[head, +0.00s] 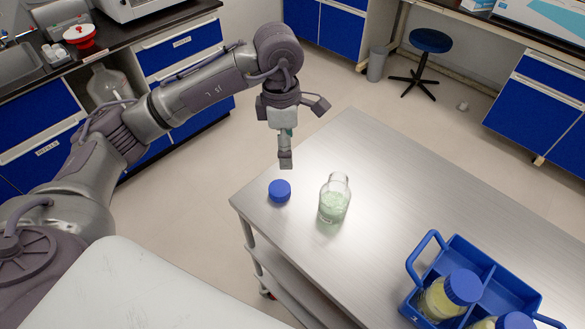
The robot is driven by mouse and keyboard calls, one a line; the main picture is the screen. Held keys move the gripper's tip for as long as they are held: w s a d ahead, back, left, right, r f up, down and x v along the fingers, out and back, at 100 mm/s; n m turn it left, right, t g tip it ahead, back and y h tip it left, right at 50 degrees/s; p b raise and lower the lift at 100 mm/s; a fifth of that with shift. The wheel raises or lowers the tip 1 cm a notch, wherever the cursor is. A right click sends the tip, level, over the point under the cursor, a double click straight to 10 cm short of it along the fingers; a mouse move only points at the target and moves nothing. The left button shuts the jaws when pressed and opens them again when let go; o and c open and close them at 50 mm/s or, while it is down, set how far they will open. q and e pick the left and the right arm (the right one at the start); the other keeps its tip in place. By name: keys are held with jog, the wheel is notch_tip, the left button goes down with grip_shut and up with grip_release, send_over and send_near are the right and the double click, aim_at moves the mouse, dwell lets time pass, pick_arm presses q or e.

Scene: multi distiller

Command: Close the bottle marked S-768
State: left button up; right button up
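An uncapped clear glass bottle (334,200) with pale green contents stands upright on the steel table. No S-768 marking is legible on it from here. A blue screw cap (280,190) lies on the table to the left of the bottle, near the table's edge. My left gripper (285,160) points down, above and beyond the cap in the picture, apart from both cap and bottle. I see it side-on, so the gap between its fingers is hidden. No object shows in it. My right gripper is not in view.
A blue carrier (430,300) with a handle holds bottles with blue caps and yellowish contents at the table's lower right. The steel tabletop (400,190) between the bottle and the carrier is clear. A blue stool (430,42) and a grey bin (377,64) stand on the floor behind.

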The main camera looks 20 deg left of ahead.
pick_arm(q)
jog(key=a, duration=0.1)
jog(key=p, duration=0.2)
send_over(280, 188)
jog(key=shift+y, duration=0.3)
jog(key=f, duration=0.7)
jog(key=shift+w, duration=0.4)
jog(key=shift+f, duration=0.4)
jog(key=shift+s+f, duration=0.1)
jog(key=shift+f, duration=0.1)
jog(key=f, duration=0.1)
jog(key=f+p, duration=0.1)
jog(key=f, duration=0.1)
jog(key=shift+s+f+p, duration=0.3)
jog(key=shift+f, duration=0.55)
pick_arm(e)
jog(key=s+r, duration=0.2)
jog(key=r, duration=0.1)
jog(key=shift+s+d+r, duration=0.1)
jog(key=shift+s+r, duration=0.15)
